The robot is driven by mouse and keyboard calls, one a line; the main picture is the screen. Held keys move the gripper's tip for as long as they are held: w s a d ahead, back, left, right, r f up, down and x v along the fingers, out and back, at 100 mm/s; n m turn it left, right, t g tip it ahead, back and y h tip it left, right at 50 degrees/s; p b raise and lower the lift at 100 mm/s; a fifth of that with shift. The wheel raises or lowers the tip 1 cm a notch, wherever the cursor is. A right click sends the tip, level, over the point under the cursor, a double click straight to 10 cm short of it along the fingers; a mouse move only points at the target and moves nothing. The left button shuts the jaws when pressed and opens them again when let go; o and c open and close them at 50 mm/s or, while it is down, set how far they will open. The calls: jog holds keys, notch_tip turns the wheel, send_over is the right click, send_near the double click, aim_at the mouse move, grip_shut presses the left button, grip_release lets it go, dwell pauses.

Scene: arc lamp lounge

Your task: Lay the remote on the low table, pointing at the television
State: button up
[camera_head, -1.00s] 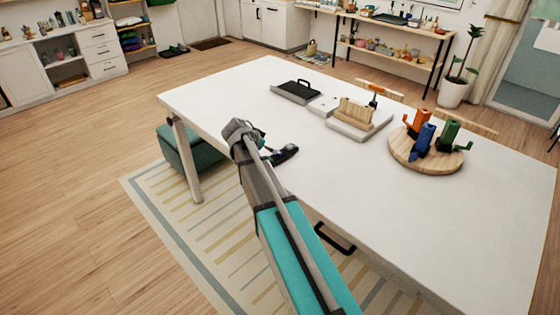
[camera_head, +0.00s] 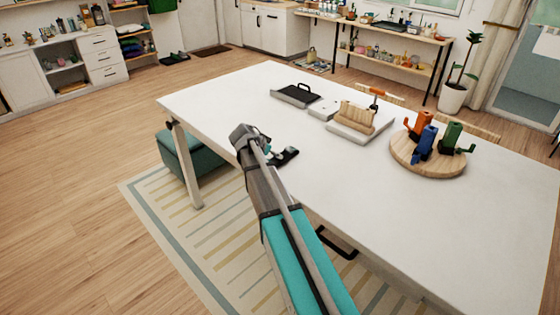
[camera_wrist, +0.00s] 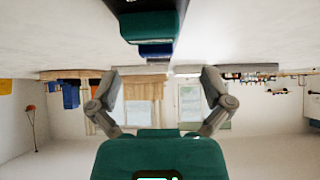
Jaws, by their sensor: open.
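My gripper (camera_wrist: 161,75) is open in the wrist view, its two grey fingers spread wide with nothing held between them. That view is upside down, with the pale table top along its upper edge. A dark green and blue thing (camera_wrist: 150,28) shows there at the top; I cannot tell what it is. In the head view my arm reaches over the near left edge of the white table (camera_head: 410,230). A dark shape (camera_head: 285,157) shows at the arm's end, partly hidden, and may be my gripper. I cannot make out a remote or a television.
On the table are a dark tray with a handle (camera_head: 297,95), a wooden block on a white base (camera_head: 355,117) and a round wooden board (camera_head: 425,165) with orange, blue and green clamp-like things. A green stool (camera_head: 190,157) stands under the left end. The table's near right is clear.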

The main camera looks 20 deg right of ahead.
aim_at(285, 154)
jog(key=b+x, duration=0.2)
jog(key=shift+s+d+f, duration=0.1)
jog(key=shift+f, duration=0.3)
jog(key=shift+b+x, duration=0.55)
jog(key=shift+x, duration=0.4)
jog(key=shift+d+r, duration=0.1)
jog(key=c, duration=1.2)
jog(key=shift+r, duration=0.2)
jog(key=shift+c, duration=0.2)
jog(key=shift+r+p, duration=1)
jog(key=shift+p, duration=0.2)
jog(key=s+a+r+p, duration=0.2)
jog(key=s+r+p, duration=0.3)
jog(key=s, duration=0.1)
jog(key=s+a+r+p, duration=0.2)
jog(key=s+r+p, duration=0.3)
jog(key=s, duration=0.2)
jog(key=shift+a+r+p, duration=0.3)
jog(key=shift+a, duration=0.05)
